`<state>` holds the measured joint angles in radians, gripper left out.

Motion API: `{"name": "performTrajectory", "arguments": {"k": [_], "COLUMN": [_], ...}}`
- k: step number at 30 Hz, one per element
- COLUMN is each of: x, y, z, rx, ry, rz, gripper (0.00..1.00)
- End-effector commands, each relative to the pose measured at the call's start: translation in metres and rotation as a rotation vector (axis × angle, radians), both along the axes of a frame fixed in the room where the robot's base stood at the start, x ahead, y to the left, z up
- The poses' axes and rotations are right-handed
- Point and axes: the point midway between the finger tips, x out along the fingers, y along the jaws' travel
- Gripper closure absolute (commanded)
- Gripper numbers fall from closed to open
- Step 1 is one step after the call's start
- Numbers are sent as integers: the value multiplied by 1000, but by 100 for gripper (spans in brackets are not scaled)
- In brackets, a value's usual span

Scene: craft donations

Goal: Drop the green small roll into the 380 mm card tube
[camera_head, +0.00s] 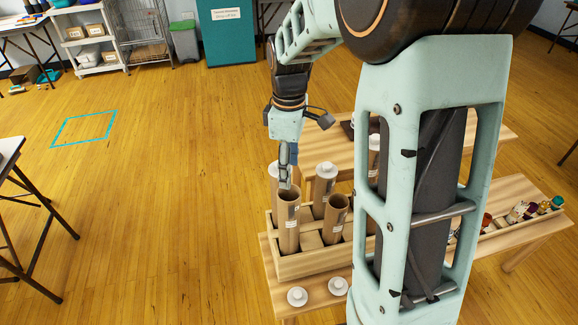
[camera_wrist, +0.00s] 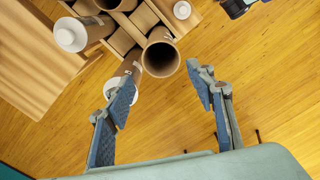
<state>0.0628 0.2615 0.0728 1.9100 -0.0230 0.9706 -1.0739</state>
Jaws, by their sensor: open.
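Several brown card tubes stand upright in a wooden rack on the bench. An open tube (camera_head: 288,222) stands at the rack's front left, and a shorter-looking open tube (camera_head: 336,218) is to its right. I cannot read which is the 380 mm one. My gripper (camera_head: 287,182) points down at the front-left tube's mouth. In the wrist view my gripper (camera_wrist: 164,92) is open, with nothing between its fingers; an open tube mouth (camera_wrist: 161,59) lies just beyond the fingertips. No green roll shows inside it. A green-topped roll (camera_head: 557,202) stands at the far right, perhaps the named one.
White-capped tubes (camera_head: 326,172) stand behind the open ones. Two loose white caps (camera_head: 297,296) lie on the bench in front of the rack (camera_head: 300,265). My arm hides the bench's middle.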

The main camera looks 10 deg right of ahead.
Motion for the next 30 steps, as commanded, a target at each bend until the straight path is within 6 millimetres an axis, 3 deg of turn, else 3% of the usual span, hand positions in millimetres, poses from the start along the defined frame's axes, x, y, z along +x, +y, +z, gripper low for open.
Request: {"name": "performTrajectory", "arguments": {"k": [7, 21, 30], "x": [1, 0, 0], "y": [0, 0, 0], "z": [9, 100, 120], "rx": [0, 1, 0], "ry": [-1, -3, 1], "rz": [0, 0, 0], "gripper": [50, 50, 50]}}
